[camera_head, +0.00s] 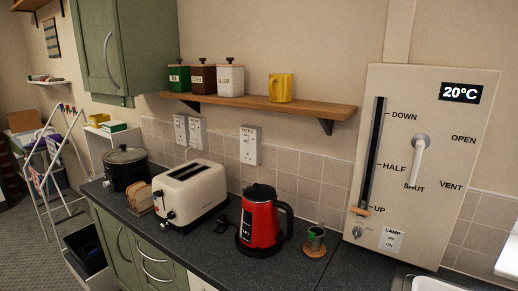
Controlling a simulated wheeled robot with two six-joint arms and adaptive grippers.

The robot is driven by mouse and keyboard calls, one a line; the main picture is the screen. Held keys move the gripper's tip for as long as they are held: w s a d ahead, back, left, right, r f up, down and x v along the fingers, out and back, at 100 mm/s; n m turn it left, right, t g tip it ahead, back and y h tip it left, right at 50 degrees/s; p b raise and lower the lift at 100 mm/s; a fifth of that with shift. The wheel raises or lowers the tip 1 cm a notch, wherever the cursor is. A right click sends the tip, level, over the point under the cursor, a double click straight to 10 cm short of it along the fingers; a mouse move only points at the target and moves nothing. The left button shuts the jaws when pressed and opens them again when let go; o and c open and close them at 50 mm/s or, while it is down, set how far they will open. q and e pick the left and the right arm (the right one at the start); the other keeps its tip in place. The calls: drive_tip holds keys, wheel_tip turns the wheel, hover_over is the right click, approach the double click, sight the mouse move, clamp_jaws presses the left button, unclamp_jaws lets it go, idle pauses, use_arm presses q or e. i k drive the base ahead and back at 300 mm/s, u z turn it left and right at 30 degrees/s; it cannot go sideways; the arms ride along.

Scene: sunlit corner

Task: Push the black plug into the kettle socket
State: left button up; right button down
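A small black object (222,224) that looks like the plug lies on the dark worktop (208,255), between the toaster and the red kettle (261,222). It is too small to make out its pins or cord clearly. The kettle stands upright, with its black handle to the right. A white wall socket (249,145) is on the tiles above and behind the kettle, and nothing visible is plugged into it. Neither of my grippers is in view.
A cream toaster (189,190) stands left of the kettle, with a black slow cooker (126,168) beyond. Two more wall sockets (189,131) are further left. A wooden shelf (310,108) overhangs the sockets.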

sight(222, 221)
drive_tip(key=u, duration=0.05)
drive_tip(key=k, duration=0.5)
drive_tip(key=u, duration=1.5)
drive_tip(key=i, duration=1.25)
drive_tip(key=z, duration=2.95)
